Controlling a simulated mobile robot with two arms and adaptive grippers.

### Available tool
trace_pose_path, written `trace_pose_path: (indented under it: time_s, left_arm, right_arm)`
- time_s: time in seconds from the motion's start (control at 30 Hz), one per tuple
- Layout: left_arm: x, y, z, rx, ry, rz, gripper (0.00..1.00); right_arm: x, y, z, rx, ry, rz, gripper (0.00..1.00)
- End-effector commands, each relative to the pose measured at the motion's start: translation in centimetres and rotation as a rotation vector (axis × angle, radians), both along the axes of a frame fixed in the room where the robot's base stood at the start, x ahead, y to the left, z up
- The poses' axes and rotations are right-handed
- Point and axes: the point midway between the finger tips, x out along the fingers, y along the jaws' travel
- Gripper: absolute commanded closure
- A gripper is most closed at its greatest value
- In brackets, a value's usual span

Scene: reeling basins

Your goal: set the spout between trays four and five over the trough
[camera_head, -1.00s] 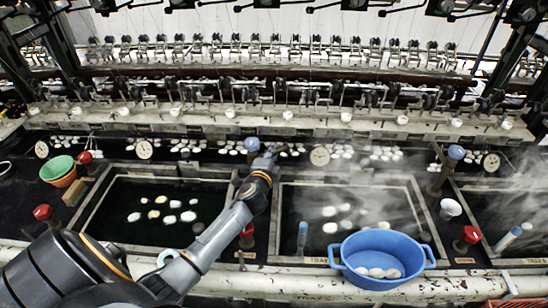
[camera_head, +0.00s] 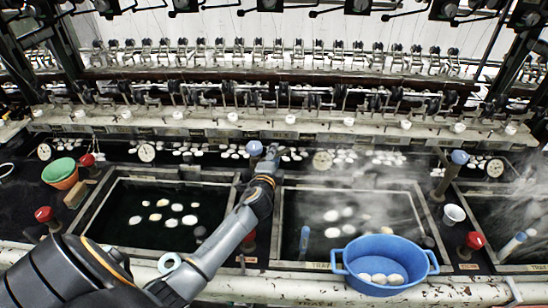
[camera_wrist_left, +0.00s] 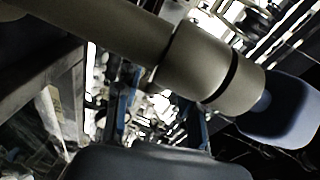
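My left gripper (camera_head: 271,156) reaches in over the divider between the left tray (camera_head: 88,208) and the middle tray (camera_head: 428,222). Its fingers are small and dark there, beside a post with a blue knob (camera_head: 254,147) at the back of the divider. In the left wrist view, a thick grey metal pipe (camera_wrist_left: 212,66) with a blue knob (camera_wrist_left: 285,112) crosses close to the camera. It partly hides what lies beyond. I cannot tell whether the fingers touch the pipe, or which way the spout points. The tray numbers are not legible. My right gripper is not in view.
A blue basin (camera_head: 350,277) holding several cocoons stands at the front edge. Red-knobbed posts (camera_head: 474,241) stand between trays, and stacked green and orange bowls (camera_head: 60,172) sit at the left. Steam drifts over the middle and right trays. Reeling gear lines the back.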

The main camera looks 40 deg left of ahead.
Motion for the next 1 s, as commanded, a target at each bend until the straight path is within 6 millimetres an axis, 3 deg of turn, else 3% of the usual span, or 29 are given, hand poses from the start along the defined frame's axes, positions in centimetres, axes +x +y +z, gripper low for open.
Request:
trace_pose_path:
  time_s: [0.23,0.7,1.0]
  left_arm:
    - [-1.8,-0.8,0.2,0.001,0.0,0.0,0.61]
    - [-9.8,-4.3,1.4,-0.003,0.002,0.0,0.61]
    - [-11.0,-4.7,1.7,0.0,0.0,0.001,0.61]
  right_arm:
    - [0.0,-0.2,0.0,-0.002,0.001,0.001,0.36]
    - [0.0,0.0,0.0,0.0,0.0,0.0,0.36]
    - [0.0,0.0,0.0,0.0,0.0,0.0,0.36]
